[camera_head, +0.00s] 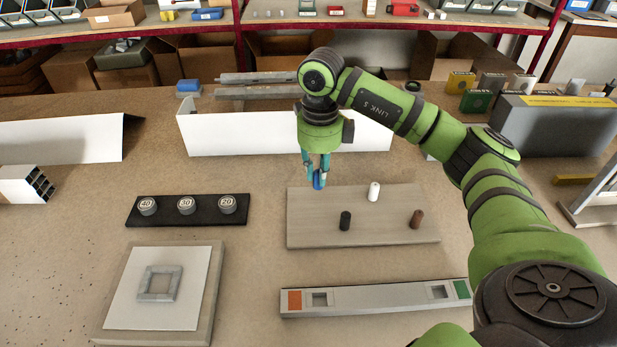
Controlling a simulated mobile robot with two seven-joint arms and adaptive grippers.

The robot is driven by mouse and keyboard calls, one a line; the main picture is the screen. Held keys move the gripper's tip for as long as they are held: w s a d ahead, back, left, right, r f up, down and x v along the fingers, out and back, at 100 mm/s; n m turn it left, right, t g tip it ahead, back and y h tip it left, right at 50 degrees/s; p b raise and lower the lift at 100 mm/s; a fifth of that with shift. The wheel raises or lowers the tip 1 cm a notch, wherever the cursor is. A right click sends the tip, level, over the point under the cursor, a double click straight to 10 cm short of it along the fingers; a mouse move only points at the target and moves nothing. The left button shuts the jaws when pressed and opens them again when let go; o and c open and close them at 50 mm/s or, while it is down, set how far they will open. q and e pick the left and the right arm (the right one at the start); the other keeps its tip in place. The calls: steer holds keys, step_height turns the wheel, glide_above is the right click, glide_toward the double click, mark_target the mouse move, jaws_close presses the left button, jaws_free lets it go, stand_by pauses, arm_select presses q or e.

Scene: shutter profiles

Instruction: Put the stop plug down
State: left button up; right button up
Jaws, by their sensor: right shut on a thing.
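My right gripper (317,176) reaches down over the back left of a grey-beige board (320,229). It is shut on a small blue stop plug (319,182), mostly hidden between the fingers. The plug is at or just above the board's surface; I cannot tell whether it touches. Three other plugs stand upright on the board: a white one (374,191) at the back, a black one (345,220) in front of the gripper, and a brown one (416,218) at the right. My left gripper is not in view.
A long grey profile (380,298) with an orange and a green end patch lies in front. A black strip (167,213) with numbered round pieces lies left of the board. A square frame (160,284) lies on a white plate. A white shutter box (235,135) stands behind.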

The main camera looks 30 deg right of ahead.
steer(key=shift+w+a+f, duration=0.3)
steer(key=shift+w+f, duration=0.1)
steer(key=shift+w, duration=0.2)
steer(key=shift+w+a+f, duration=0.3)
steer(key=shift+w+f, duration=0.05)
steer(key=shift+w, duration=0.2)
steer(key=shift+w+f+p, duration=0.2)
steer(key=shift+f+p, duration=0.05)
steer(key=shift+p, duration=0.05)
steer(key=shift+f, duration=0.35)
step_height(320, 180, down, 3)
steer(key=shift+f+p, duration=0.1)
steer(key=shift+p, duration=0.55)
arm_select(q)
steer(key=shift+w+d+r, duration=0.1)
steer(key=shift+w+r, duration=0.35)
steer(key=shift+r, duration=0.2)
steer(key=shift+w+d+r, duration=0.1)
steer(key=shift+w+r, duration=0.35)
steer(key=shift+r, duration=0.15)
arm_select(e)
steer(key=shift+f, duration=0.15)
steer(key=o, duration=0.8)
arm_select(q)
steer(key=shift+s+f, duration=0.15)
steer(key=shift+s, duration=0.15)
arm_select(e)
steer(key=shift+o, duration=0.2)
